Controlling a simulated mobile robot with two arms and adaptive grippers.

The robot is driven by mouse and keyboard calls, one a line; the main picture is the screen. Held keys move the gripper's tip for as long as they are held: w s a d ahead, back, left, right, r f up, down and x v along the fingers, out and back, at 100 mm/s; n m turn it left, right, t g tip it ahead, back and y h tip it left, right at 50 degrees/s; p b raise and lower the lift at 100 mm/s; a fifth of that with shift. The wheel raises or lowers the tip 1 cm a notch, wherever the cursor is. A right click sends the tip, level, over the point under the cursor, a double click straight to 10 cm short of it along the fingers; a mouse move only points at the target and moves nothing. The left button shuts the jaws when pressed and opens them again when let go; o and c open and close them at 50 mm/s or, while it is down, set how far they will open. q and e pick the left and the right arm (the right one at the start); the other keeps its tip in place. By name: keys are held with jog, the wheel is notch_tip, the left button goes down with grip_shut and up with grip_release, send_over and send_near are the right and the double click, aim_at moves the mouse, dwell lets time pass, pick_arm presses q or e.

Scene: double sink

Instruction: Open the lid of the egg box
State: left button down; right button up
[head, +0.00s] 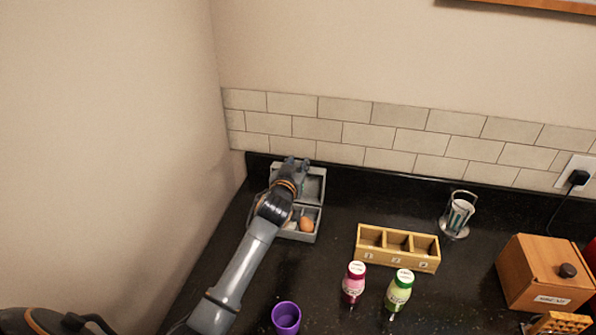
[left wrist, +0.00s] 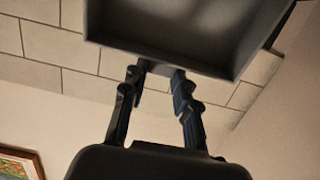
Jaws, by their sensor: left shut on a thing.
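The grey egg box (head: 304,236) stands in the back left corner of the dark counter, with a brown egg (head: 306,223) and a paler one partly hidden by my arm. Its lid (head: 316,186) is raised and leans up at the back, towards the wall. My left gripper (head: 296,162) is at the lid's far upper edge. In the left wrist view the lid (left wrist: 180,35) fills the top, and the fingertips (left wrist: 158,70) are closed on its edge. My right gripper is not in view.
A wooden three-part tray (head: 398,262), a pink-capped bottle (head: 353,288), a green-capped bottle (head: 398,293) and a purple cup (head: 286,318) stand to the right and front. A glass holder (head: 458,215) and a wooden box (head: 545,272) are further right. Walls close the left and back.

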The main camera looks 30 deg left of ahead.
pick_arm(q)
jog(key=shift+s, duration=0.1)
jog(key=c, duration=1)
grip_release()
jog(key=v, duration=1.2)
jog(key=shift+f, duration=0.1)
